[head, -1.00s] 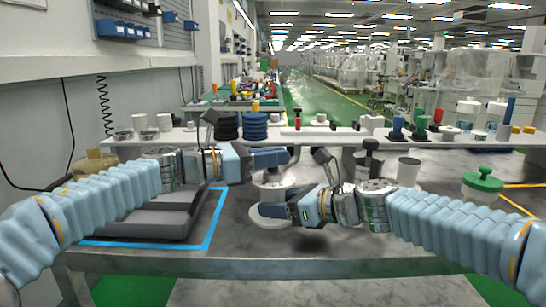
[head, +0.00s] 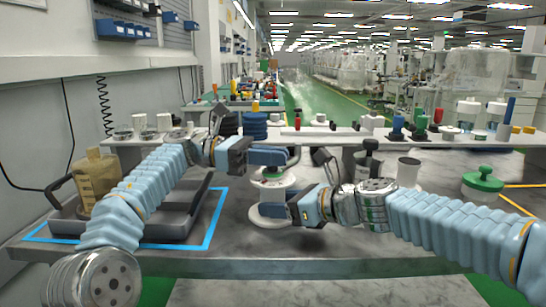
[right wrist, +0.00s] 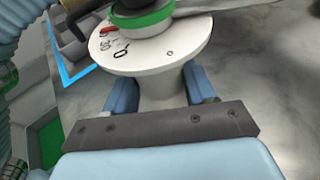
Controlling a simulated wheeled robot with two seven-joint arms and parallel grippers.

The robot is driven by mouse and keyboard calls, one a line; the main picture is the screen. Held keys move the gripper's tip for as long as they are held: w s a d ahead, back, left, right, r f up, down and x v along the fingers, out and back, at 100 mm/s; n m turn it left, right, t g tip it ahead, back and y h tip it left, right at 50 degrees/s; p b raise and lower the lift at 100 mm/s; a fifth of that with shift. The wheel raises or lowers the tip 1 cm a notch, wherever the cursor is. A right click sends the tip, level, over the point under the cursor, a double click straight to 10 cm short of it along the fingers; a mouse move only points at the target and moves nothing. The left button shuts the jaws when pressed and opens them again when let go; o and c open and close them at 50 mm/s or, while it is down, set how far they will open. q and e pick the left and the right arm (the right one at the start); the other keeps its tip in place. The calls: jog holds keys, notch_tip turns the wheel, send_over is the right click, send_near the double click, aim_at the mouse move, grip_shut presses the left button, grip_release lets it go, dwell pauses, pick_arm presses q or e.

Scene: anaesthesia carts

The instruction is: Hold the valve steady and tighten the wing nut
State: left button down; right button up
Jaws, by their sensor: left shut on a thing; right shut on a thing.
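The valve stands upright on the grey bench, with a round white disc (head: 285,181), a green ring above it and a wide white foot. The disc shows close up in the right wrist view (right wrist: 172,52), with dark printed marks and a green ring on top. My right gripper (head: 274,207) is shut on the valve's white stem below the disc, one blue finger on each side of it. My left gripper (head: 268,157) is shut at the valve's top above the green ring. The wing nut there is hidden by its fingers.
A grey tray (head: 180,226) with a beige jug (head: 96,178) lies inside a blue outline on the left. A white cup (head: 408,171), a dark-topped container (head: 368,160) and a green-lidded jar (head: 482,186) stand to the right. A shelf with small parts runs behind.

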pick_arm(q)
jog(key=shift+s+m+g, duration=0.1)
jog(key=shift+m+g, duration=0.3)
jog(key=shift+g, duration=0.1)
jog(key=c, duration=1.3)
grip_release()
jog(key=shift+o, duration=0.2)
jog(key=shift+t, duration=0.3)
